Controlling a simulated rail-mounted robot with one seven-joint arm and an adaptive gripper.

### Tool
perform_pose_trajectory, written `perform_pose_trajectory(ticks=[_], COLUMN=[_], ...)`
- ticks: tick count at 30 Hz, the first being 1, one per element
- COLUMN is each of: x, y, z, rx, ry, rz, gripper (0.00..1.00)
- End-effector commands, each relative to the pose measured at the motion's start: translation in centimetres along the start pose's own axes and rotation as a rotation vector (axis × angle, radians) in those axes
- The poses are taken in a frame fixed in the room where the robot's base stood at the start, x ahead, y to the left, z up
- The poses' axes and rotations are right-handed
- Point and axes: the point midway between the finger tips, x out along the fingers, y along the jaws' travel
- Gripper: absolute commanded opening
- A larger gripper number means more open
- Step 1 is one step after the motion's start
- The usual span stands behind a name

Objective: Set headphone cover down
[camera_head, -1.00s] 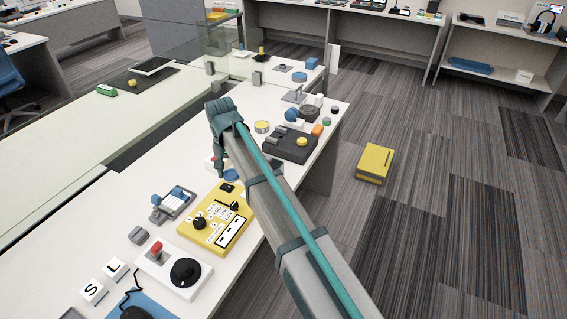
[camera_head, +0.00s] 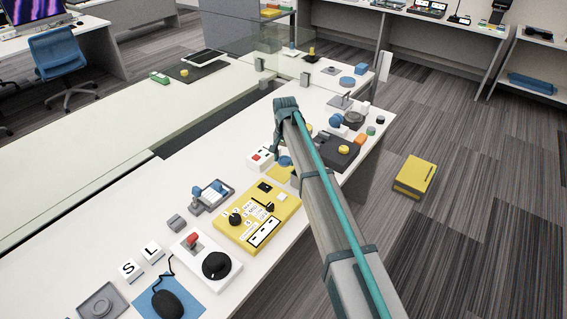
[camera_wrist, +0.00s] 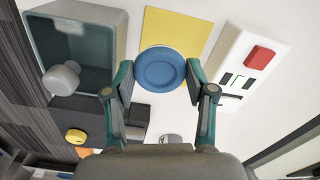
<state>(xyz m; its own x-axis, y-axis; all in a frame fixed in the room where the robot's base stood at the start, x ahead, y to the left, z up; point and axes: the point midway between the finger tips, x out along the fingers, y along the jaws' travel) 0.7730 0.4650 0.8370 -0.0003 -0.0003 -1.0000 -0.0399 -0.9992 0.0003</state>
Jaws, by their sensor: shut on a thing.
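The headphone cover appears to be a round blue disc (camera_wrist: 160,69) with a raised rim, between the fingertips in the wrist view. My gripper (camera_wrist: 160,76) is shut on its two sides. A flat yellow square (camera_wrist: 179,29) lies behind the disc in that view. In the head view my gripper (camera_head: 278,150) is low over the white table, with the blue disc (camera_head: 285,161) beside it, near the yellow square (camera_head: 279,174). I cannot tell whether the disc touches the square or hangs just above it. My arm hides part of this area.
A white box with a red button (camera_head: 259,158) stands close to my gripper. A yellow control panel (camera_head: 257,216) is nearer the front. A dark box with a yellow knob (camera_head: 336,150) is to the right. The white table (camera_head: 300,225) is crowded here.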

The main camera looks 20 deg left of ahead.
Motion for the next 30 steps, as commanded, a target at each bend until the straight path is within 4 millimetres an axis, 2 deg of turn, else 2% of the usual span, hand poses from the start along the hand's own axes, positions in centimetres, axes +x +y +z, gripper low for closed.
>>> perform_pose_trajectory(ticks=[3,13,21,30], x=[1.3,3.2,6.1,6.4], y=[-0.7,-1.5,-1.5,-1.5], z=[-1.1,-2.3,-2.2,-2.2], rx=[0.0,0.0,-0.001,-0.001], ry=[-0.001,-0.001,0.0,0.0], rz=[0.001,0.001,0.0,0.0], gripper=[0.32,0.32,0.32,0.32])
